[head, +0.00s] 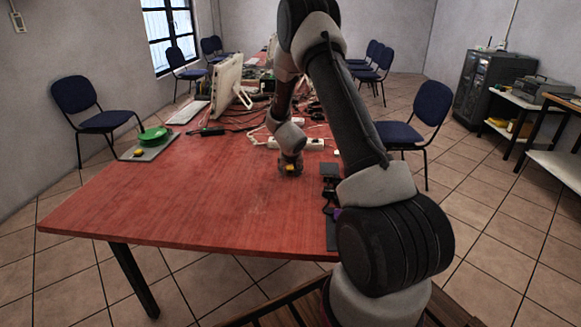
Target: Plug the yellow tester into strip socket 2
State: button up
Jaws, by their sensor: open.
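My gripper (290,168) points down over the red table, in front of the power strip. It is open. A small yellow thing (289,168) shows at its fingertips, partly hidden by them; it looks like the yellow tester, but I cannot tell whether the fingers touch it. A second small yellow piece (138,152) lies on a grey mat at the table's left edge. The white power strip (312,144) lies behind my gripper, partly covered by my arm. Its separate sockets are too small to tell apart, and I cannot see which is socket 2.
A green dish (153,134) sits on the grey mat (140,155). Tangled dark cables, a white keyboard (187,112) and a monitor (228,80) fill the table's far part. Black boxes (329,170) stand right of my gripper. The red table's (180,205) front left is clear.

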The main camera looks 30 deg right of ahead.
aim_at(290, 169)
jog(key=shift+c, duration=0.4)
jog(key=c, duration=1)
jog(key=shift+r, duration=3.6)
jog(key=shift+o, duration=1.3)
jog(key=shift+c, duration=1.4)
